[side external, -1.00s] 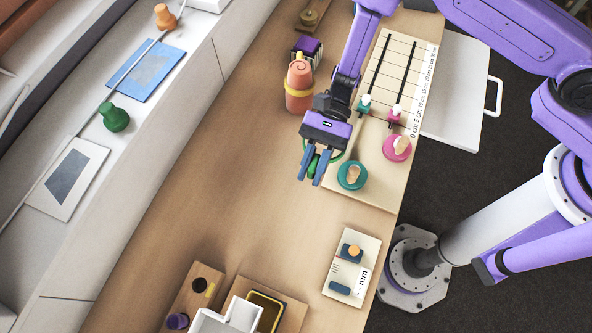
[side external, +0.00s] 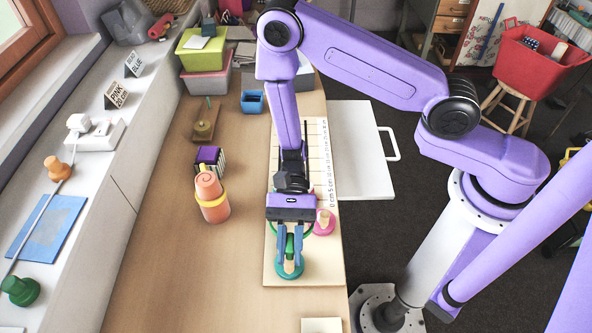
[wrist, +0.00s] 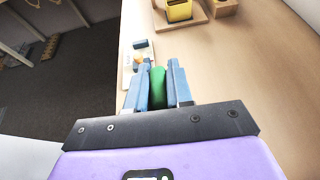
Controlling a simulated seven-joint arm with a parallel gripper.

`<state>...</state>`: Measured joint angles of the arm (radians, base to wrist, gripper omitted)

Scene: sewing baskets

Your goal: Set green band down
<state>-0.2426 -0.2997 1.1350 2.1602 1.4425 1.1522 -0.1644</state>
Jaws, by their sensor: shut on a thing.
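My gripper (side external: 290,258) is shut on the green band (wrist: 157,88), which shows as a green strip between the blue fingers in the wrist view. In the side view the fingers and hand hide most of the band. The gripper points down over the near part of the pale measuring board (side external: 330,272). A teal round base with a peg (side external: 290,272) stands on the board at the fingertips, partly hidden by them. I cannot tell whether the band touches it. A pink round base (side external: 325,226) stands just behind to the right.
An orange jar with a yellow band (side external: 213,208) stands left of the board, with a dark purple-topped box (side external: 209,158) behind it. A white flat panel (side external: 360,150) is at the right.

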